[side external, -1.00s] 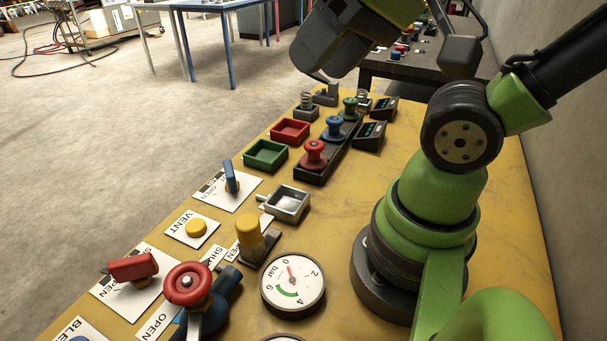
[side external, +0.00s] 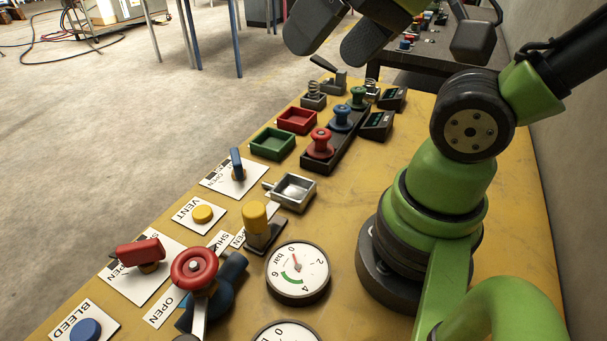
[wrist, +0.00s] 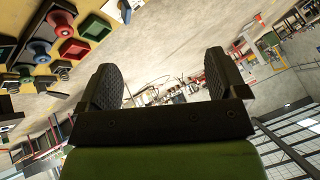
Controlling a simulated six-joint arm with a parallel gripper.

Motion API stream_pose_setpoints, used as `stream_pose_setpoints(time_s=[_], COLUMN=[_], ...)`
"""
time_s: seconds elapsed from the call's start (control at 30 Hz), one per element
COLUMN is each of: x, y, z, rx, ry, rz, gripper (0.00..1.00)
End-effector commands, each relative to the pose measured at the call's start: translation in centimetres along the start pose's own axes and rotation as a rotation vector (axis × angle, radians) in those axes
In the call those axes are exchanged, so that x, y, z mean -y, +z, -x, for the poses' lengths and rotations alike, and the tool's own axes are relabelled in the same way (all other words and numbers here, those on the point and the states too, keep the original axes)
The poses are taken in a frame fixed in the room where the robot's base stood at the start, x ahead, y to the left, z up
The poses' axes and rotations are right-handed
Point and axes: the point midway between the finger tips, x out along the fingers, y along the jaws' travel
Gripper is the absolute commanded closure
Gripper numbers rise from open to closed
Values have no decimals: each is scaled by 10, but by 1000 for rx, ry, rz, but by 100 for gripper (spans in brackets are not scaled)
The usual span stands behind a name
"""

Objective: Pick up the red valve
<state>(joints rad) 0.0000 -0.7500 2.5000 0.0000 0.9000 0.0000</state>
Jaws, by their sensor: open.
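A red round handwheel valve (side external: 194,268) stands upright at the near end of the yellow bench, on a dark blue body with a grey lever below it. A red flanged spool (side external: 320,144) stands upright at the near end of a dark rack, in front of a blue spool (side external: 342,117) and a green spool (side external: 358,97). In the wrist view the red spool (wrist: 62,19) shows at the upper left. My gripper (side external: 326,50) is open and empty, high above the bench's far end, well away from the handwheel. In the wrist view its fingers (wrist: 162,87) are wide apart.
A red tray (side external: 297,121) and a green tray (side external: 272,143) lie left of the rack. A red lever (side external: 140,251), yellow button (side external: 203,214), yellow knob (side external: 255,222), metal box (side external: 294,191) and pressure gauge (side external: 298,272) crowd the near bench. A wall (side external: 560,150) stands at the right.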

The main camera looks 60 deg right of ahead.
Motion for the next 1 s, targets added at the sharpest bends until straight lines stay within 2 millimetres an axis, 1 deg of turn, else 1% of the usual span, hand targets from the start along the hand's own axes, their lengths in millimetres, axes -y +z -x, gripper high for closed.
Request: stream_pose_setpoints(time_s=[0.3,0.37,0.43,0.47,0.57,0.6,0.67,0.7,0.77,0.8,0.83,0.9,1.0], x=[0,-2,-6,-8,-22,-30,-45,-55,-73,-86,-96,-121,-156], y=[-1,-5,-13,-19,-39,-48,-61,-68,-77,-81,-84,-89,-88], z=[-1,-3,-9,-12,-29,-37,-50,-60,-74,-84,-91,-108,-132], rx=[2,8,22,27,45,47,42,36,21,7,-5,-41,-104], ry=[4,19,53,73,164,205,268,311,374,417,450,525,627], rz=[-14,-59,-165,-229,-509,-640,-837,-969,-1163,-1293,-1388,-1612,-1903], gripper=[3,3,3,3,3,3,3,3,3,3,3,3,3])
